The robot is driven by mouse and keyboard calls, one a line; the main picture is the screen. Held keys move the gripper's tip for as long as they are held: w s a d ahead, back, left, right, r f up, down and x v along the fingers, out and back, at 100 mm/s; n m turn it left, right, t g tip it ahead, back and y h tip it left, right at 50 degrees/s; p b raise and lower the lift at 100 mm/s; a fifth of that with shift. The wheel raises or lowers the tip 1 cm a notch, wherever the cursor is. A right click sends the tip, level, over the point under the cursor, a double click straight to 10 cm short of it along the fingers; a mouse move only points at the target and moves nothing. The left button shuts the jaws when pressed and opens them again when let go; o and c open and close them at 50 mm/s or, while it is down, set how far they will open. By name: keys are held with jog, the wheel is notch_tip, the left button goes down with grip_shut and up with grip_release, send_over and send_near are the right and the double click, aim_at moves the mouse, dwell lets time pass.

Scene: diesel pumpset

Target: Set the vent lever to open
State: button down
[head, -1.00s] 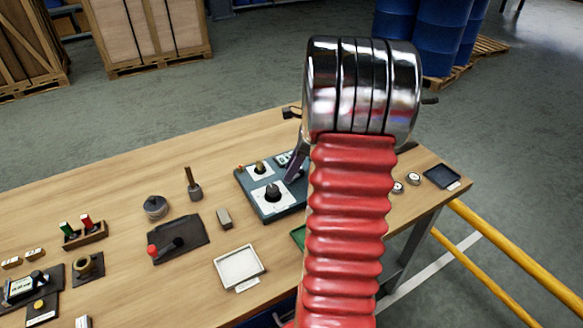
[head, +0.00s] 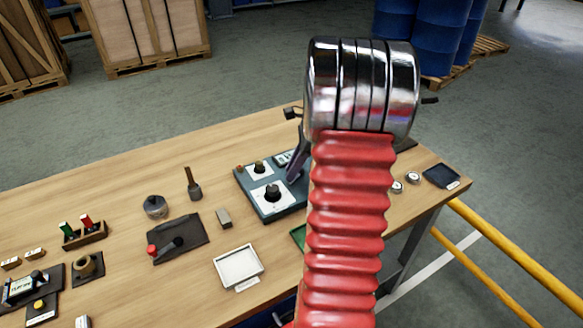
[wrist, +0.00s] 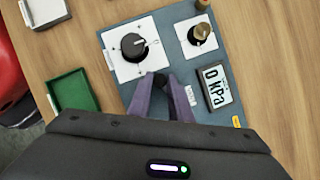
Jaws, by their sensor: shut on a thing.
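A blue-grey panel (wrist: 222,62) on the wooden table carries a black dial knob, a brass-coloured knob and a pressure display. My gripper (wrist: 162,88) is over the panel's near part, its purple fingers shut on a small dark-ended piece (wrist: 160,80), which I take to be the vent lever. The fingers hide most of it, so its setting cannot be read. The black knob (wrist: 133,45) on a white dial plate stands just beyond the fingertips, apart from them. In the head view the panel (head: 266,207) shows left of my red arm, with a fingertip (head: 294,172) over its right part.
The display (wrist: 215,88) reads 0 kPa. A brass-coloured knob (wrist: 201,33) stands near it. A green tray (wrist: 72,92) lies left of the panel. In the head view, a red-knobbed lever on a dark plate (head: 190,232) and a white tray (head: 239,266) are further left.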

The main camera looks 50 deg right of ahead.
jog(key=n, duration=0.1)
jog(key=s+n+g, duration=0.1)
jog(key=n, duration=0.1)
jog(key=d+n+y, duration=0.1)
jog(key=n, duration=0.1)
jog(key=shift+s+g, duration=0.3)
jog(key=shift+s, duration=0.1)
jog(key=shift+s+d+n+g, duration=0.2)
jog(key=shift+d+n+g, duration=0.05)
jog(key=shift+n, duration=0.5)
jog(key=shift+s+d+n+g, duration=0.25)
jog(key=shift+n+g, duration=0.05)
jog(key=shift+n, duration=0.4)
jog(key=shift+s+d+n+g, duration=0.2)
jog(key=shift+d+n+g, duration=0.05)
jog(key=shift+n, duration=0.5)
jog(key=c, duration=1.6)
grip_release()
jog(key=v, duration=1.3)
jog(key=shift+d+r, duration=0.25)
jog(key=shift+d, duration=0.2)
